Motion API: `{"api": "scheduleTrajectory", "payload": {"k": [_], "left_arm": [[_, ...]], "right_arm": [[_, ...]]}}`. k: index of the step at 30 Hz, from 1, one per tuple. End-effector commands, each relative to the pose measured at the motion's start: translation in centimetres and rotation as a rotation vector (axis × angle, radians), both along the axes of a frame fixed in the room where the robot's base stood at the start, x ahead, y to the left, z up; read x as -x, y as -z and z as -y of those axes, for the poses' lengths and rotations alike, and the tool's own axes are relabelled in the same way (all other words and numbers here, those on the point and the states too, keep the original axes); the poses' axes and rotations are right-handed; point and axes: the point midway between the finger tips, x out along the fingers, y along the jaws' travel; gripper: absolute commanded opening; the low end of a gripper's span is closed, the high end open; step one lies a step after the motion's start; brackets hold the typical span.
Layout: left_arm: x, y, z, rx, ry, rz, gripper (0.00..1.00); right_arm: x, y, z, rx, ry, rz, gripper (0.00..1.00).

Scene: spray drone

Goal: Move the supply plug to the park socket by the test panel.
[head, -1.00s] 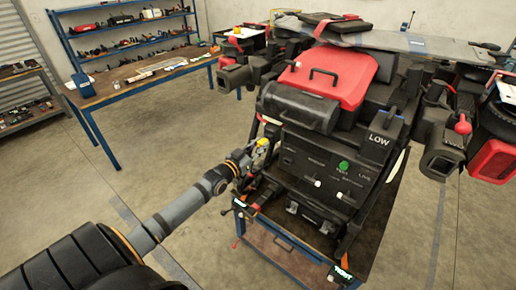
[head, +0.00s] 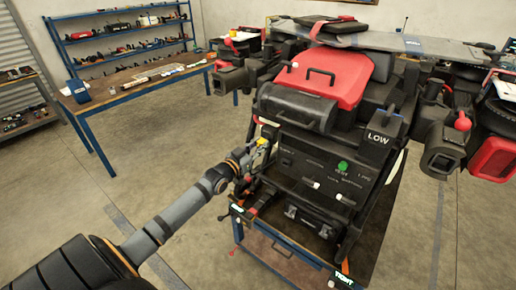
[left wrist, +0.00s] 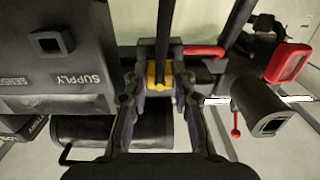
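My left gripper (head: 257,152) is at the left side of the drone's dark front panel (head: 315,172). In the left wrist view its fingers (left wrist: 160,95) are closed around a dark plug with a yellow band (left wrist: 158,75), which looks like the supply plug. Its yellow part also shows in the head view (head: 264,142). The supply socket (left wrist: 50,42), a square opening beside the upside-down SUPPLY lettering, looks empty and is apart from the plug. The panel carries a green TEST button (head: 342,166). I cannot pick out the park socket. My right gripper is not in view.
The drone stands on a blue-framed cart (head: 275,243). A workbench (head: 140,85) stands behind left. The floor between is clear.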

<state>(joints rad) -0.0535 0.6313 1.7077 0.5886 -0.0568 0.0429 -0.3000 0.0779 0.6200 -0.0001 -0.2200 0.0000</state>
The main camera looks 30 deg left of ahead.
Motion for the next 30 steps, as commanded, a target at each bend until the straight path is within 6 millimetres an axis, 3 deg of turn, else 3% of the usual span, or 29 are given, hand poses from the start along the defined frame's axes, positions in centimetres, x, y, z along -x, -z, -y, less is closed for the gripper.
{"api": "scheduleTrajectory", "payload": {"k": [1,6,19,25,30], "left_arm": [[0.0,0.0,0.0,0.0,0.0,0.0,0.32],[0.0,0.0,0.0,0.0,0.0,0.0,0.51],[0.0,-0.7,0.1,-0.004,0.004,-0.001,0.51],[0.0,-3.0,0.0,-0.007,0.001,0.003,0.51],[0.0,-7.2,0.0,-0.009,0.002,0.003,0.51]], "right_arm": [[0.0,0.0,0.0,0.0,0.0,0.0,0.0],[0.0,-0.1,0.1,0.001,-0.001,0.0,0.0],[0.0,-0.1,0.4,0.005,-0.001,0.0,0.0],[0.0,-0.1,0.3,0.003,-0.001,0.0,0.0],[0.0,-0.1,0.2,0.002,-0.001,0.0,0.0]]}}
